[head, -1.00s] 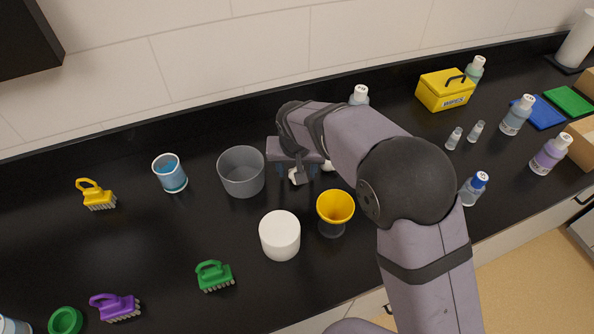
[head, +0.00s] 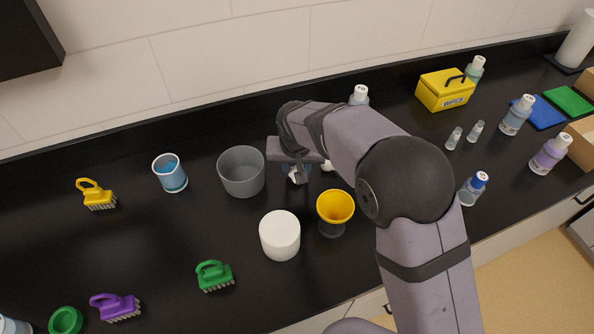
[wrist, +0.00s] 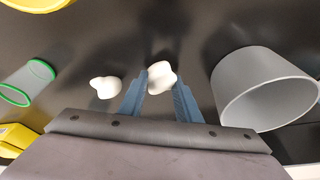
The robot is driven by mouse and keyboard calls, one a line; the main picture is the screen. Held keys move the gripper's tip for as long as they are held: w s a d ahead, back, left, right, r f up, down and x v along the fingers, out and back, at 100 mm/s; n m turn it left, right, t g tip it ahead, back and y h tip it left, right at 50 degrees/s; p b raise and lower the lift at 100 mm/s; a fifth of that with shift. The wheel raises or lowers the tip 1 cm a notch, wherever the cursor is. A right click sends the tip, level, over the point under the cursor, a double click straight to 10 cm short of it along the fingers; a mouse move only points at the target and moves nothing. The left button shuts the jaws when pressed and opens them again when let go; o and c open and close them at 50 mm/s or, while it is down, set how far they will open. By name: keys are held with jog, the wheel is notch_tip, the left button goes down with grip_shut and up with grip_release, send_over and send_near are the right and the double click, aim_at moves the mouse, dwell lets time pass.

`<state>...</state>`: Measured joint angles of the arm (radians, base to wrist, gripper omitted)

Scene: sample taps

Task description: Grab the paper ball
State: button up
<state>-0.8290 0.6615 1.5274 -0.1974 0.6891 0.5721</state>
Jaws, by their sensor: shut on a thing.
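A small white crumpled paper ball (wrist: 161,77) sits between the two blue fingers of my gripper (wrist: 160,88) in the wrist view, and the fingers are shut on it. In the head view my gripper (head: 298,172) is low over the black counter, just right of the grey bin, and partly hides the held paper ball (head: 293,176). A second white crumpled ball (wrist: 105,87) lies on the counter to the left of the fingers in the wrist view. It shows partly beside my arm in the head view (head: 327,165).
The grey bin (head: 241,171) stands close to my gripper. A yellow cup (head: 335,207) and a white cylinder (head: 280,235) stand in front. A blue cup (head: 170,173) and brushes are at left; bottles and a yellow box (head: 445,90) are at right. The left counter has free room.

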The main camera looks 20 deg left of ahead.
notch_tip(320, 180, up, 10)
jog(key=shift+f+b, duration=0.25)
jog(key=shift+b, duration=0.75)
